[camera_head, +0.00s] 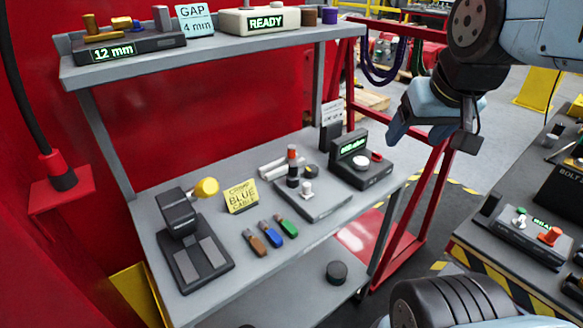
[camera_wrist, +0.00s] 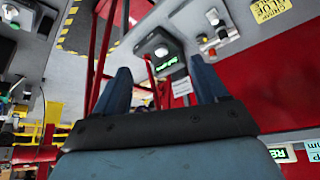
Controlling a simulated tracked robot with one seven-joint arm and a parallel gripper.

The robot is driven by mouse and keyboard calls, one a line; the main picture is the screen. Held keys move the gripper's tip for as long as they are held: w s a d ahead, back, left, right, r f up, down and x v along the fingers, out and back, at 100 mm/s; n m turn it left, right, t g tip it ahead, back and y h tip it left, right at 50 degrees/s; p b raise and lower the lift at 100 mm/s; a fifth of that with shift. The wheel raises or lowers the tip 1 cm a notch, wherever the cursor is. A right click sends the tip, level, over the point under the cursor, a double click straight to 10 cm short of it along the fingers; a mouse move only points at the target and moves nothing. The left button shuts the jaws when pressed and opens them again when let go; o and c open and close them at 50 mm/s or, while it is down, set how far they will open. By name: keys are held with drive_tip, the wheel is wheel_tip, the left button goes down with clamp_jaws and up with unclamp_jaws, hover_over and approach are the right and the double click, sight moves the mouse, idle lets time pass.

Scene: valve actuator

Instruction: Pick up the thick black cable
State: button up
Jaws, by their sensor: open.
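A thick black cable (camera_head: 23,95) runs down the far left of the head view. Its lower end goes into a red and black connector (camera_head: 58,170) on a red bracket (camera_head: 62,195). Its upper part leaves the picture at the top left. My gripper (camera_head: 418,130) is at the upper right, far from this cable, in the air beyond the bench's right end. In the wrist view its two fingers (camera_wrist: 163,85) stand wide apart with nothing held between them. I cannot make out the black cable in the wrist view.
A grey bench (camera_head: 285,265) holds a press (camera_head: 190,235), blue, green and brown pieces, and a yellow "crimp blue cable" sign (camera_head: 241,196). An upper shelf (camera_head: 220,55) overhangs it. Dark purple cable loops (camera_head: 383,72) hang on a red frame. Another bench (camera_head: 500,235) stands at right.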

drive_tip(key=shift+w+a+r, duration=0.1)
drive_tip(key=shift+w, duration=0.1)
drive_tip(key=shift+c, duration=1.3)
drive_tip(key=w+a, duration=0.1)
drive_tip(key=w, duration=0.1)
drive_tip(key=w+a+g, duration=0.1)
drive_tip(key=w, duration=0.2)
drive_tip(key=w+a+g+y, duration=0.1)
drive_tip(key=w, duration=0.1)
drive_tip(key=shift+w+a+n, duration=0.3)
drive_tip(key=shift+w, duration=0.05)
drive_tip(key=n+g+h, duration=0.1)
drive_tip(key=g, duration=0.3)
approach(293, 165)
wheel_tip(293, 165, down, 10)
drive_tip(key=shift+s+f, duration=0.1)
drive_tip(key=shift+f, duration=0.15)
clamp_jaws()
